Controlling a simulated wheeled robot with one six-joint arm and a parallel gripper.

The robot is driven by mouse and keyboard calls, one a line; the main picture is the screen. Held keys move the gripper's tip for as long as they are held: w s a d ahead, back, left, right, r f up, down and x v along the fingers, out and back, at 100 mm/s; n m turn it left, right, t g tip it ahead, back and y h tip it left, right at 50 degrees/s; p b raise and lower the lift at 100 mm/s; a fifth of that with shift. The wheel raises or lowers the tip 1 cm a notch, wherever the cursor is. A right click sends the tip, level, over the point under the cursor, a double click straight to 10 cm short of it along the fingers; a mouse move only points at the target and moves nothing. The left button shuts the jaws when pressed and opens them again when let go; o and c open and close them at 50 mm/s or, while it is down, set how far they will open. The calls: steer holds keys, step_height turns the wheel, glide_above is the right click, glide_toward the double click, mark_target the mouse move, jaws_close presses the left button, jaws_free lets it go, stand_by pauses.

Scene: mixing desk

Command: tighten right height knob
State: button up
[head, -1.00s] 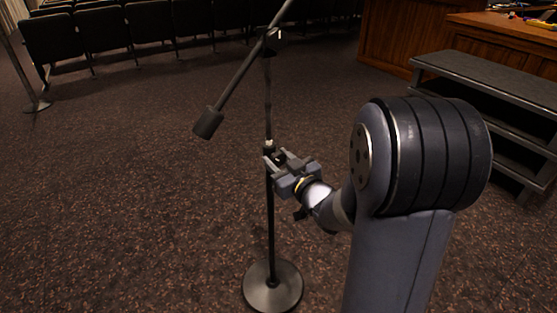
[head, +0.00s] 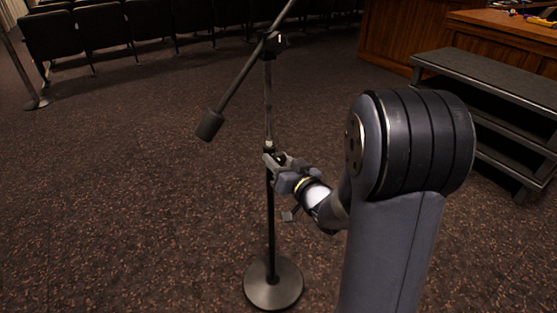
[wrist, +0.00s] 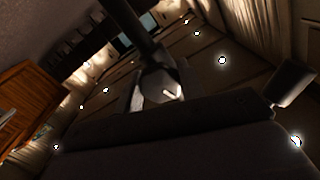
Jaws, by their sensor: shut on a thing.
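The right microphone stand (head: 270,215) stands upright on a round base (head: 273,284), with a height collar (head: 269,145) midway up its pole. My gripper (head: 274,160) is at this collar, reaching in from the right. It is shut on the height knob, which is mostly hidden by the fingers in the head view. In the dim wrist view, the stand's pole (wrist: 128,22) runs up from a collar-like grey part (wrist: 160,84) just past the dark gripper body. The exact grip and how tight the knob is cannot be seen.
A slanted boom arm with a dark counterweight (head: 209,125) hangs above and left of my gripper. Dark steps (head: 485,80) and a wooden desk (head: 500,35) stand at the right. Chairs (head: 95,30) line the back.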

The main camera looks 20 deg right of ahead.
steer(key=o, duration=1)
steer(key=p+v, duration=0.1)
steer(key=v, duration=0.9)
steer(key=shift+s+p, duration=0.3)
steer(key=shift+s, duration=0.1)
steer(key=shift+d, duration=0.1)
